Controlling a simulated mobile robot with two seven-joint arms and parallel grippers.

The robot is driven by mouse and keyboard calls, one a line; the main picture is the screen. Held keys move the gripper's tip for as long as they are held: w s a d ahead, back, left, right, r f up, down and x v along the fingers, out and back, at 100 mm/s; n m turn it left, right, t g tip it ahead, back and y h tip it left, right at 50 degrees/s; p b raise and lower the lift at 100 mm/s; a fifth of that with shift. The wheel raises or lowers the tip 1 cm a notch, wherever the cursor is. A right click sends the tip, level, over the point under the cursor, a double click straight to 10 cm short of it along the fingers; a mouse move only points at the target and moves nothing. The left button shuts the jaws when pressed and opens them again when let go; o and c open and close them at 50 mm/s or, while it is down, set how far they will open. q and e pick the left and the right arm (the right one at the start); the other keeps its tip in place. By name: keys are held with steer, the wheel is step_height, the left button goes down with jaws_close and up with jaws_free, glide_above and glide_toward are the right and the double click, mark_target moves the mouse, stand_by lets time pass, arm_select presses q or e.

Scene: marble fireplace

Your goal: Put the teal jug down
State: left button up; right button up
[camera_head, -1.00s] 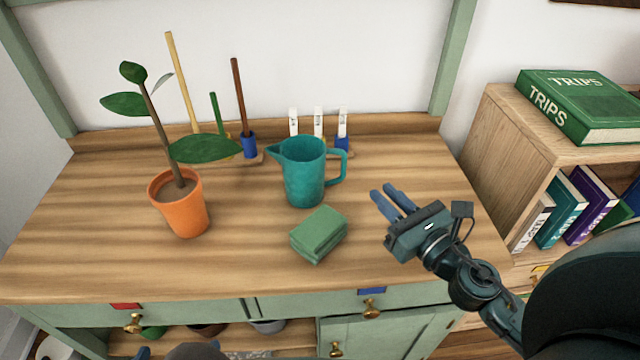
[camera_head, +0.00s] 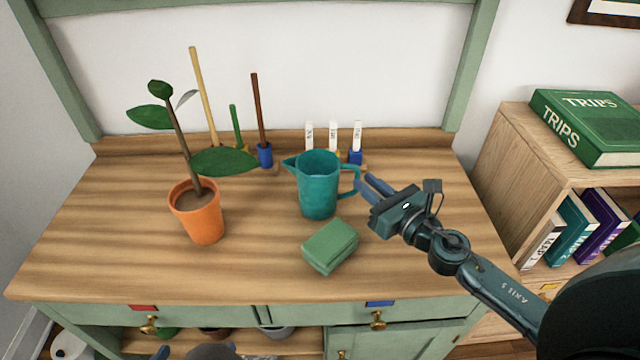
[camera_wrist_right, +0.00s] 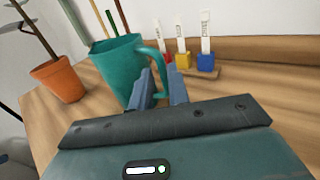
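The teal jug (camera_head: 318,188) stands upright on the wooden counter top (camera_head: 110,235), its spout to the left and its handle to the right. My right gripper (camera_head: 366,183) is at the handle, with its two fingers apart. In the right wrist view the jug (camera_wrist_right: 118,72) is ahead and the handle (camera_wrist_right: 162,62) runs down between the fingertips of my right gripper (camera_wrist_right: 160,84). I cannot tell if the fingers touch it. Only small blue-grey and dark parts, perhaps of my left gripper, show at the bottom edge of the head view.
A green block (camera_head: 330,246) lies just in front of the jug. A potted plant (camera_head: 197,222) stands to the left. Tools (camera_head: 265,155) and small labelled holders (camera_head: 355,155) stand behind. The counter's front left is clear. A bookshelf (camera_head: 510,165) stands at the right.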

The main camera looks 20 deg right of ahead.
mark_target(359, 176)
steer(key=x, duration=0.4)
steer(key=shift+w+f+p, duration=0.1)
steer(key=shift+p, duration=0.2)
steer(key=shift+d, duration=0.1)
jaws_close()
